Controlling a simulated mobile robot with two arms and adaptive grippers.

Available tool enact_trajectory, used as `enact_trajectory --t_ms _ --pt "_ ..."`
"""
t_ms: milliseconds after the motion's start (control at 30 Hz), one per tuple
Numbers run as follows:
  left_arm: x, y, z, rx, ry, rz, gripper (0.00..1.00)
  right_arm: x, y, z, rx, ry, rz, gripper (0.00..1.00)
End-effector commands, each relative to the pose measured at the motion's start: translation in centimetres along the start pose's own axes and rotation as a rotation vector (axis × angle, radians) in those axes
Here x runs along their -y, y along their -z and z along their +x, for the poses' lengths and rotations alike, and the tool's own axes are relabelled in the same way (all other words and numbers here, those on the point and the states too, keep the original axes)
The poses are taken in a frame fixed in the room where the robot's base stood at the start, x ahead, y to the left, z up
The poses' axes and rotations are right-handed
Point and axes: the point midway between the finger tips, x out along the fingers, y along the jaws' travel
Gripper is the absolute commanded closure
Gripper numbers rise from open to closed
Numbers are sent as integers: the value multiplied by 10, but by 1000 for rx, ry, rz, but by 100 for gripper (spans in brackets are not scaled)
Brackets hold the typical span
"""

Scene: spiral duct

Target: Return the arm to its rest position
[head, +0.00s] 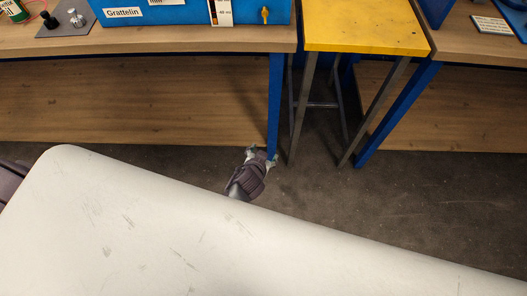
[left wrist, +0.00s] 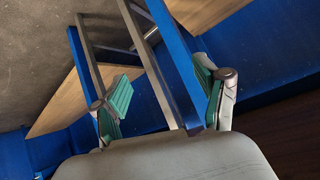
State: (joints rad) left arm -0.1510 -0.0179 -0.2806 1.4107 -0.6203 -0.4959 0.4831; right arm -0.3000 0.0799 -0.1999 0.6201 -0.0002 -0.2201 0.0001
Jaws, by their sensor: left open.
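My left gripper (head: 262,155) shows near the middle of the head view, low down and close to the bottom of a blue bench leg (head: 274,105). Most of its arm is hidden below. In the left wrist view, the two fingers with green pads stand apart, with the gripper (left wrist: 162,88) open and nothing held between them. The blue leg (left wrist: 178,60) and a grey stool leg show beyond and between the fingers. I cannot tell whether the gripper touches the leg. My right gripper is in neither view.
A wooden bench (head: 180,40) with a lower wooden shelf (head: 130,100) stands at left, bearing a blue Grattelin box (head: 170,14). A yellow-topped stool (head: 365,28) stands beside it. Another wooden bench (head: 475,45) is at right. Bare dark floor (head: 400,215) lies in front.

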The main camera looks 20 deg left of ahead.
Motion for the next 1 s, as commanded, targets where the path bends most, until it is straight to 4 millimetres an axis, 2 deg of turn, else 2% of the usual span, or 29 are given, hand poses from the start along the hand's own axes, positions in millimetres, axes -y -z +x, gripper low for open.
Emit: enact_trajectory --t_ms 300,367,433,467,567,600,667,800,900,1000 --pt "0 -2 0 3 -1 1 27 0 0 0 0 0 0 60" --pt "-1 -11 1 18 -7 4 27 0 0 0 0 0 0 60" --pt "-4 -33 3 56 -21 14 27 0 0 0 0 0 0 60" --pt "-5 -48 4 81 -31 17 27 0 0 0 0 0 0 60" --pt "-10 -112 4 185 -71 35 27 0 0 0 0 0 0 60" --pt "-12 -142 2 232 -89 41 27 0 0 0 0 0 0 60" --pt "-14 -189 -6 308 -115 45 27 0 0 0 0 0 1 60" --pt "-12 -292 -35 472 -164 45 27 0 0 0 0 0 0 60" --pt "-7 -356 -64 576 -185 36 27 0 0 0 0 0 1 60" --pt "-1 -405 -92 658 -195 27 27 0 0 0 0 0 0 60"
